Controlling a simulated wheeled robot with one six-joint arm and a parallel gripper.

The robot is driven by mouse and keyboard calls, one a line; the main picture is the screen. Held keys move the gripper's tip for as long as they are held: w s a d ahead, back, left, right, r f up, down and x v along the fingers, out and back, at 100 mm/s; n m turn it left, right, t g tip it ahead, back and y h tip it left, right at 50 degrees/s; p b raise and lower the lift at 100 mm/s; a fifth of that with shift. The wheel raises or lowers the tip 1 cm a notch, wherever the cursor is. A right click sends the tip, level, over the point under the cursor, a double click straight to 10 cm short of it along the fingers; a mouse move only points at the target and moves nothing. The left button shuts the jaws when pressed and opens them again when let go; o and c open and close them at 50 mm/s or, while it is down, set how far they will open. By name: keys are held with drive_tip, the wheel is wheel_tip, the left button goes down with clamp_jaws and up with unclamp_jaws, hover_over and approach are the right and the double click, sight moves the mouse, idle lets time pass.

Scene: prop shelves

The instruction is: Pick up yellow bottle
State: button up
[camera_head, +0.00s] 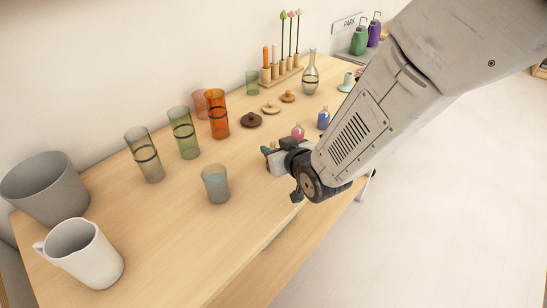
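I see no clearly yellow bottle in the head view; one could be hidden behind my arm. Small bottles stand near my gripper: a pink one (298,131) just behind it and a blue one (323,119) farther back. A clear decanter (310,74) stands toward the back of the table. My gripper (280,170) is over the table's right edge, seen partly from behind. Its fingertips are too small and dark to tell whether they are open or hold anything.
The wooden table (180,235) holds a grey bin (45,190), a white mug (82,254), a bluish glass (215,186) and several tinted glasses, including an orange one (217,115). Green (359,41) and purple (374,34) bottles stand at the far end.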

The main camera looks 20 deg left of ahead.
sight(274, 147)
drive_tip(key=x, duration=0.3)
drive_tip(key=shift+w+a, duration=0.2)
drive_tip(key=shift+a, duration=0.05)
clamp_jaws()
drive_tip(key=shift+f, duration=0.1)
drive_tip(key=shift+s+d, duration=0.1)
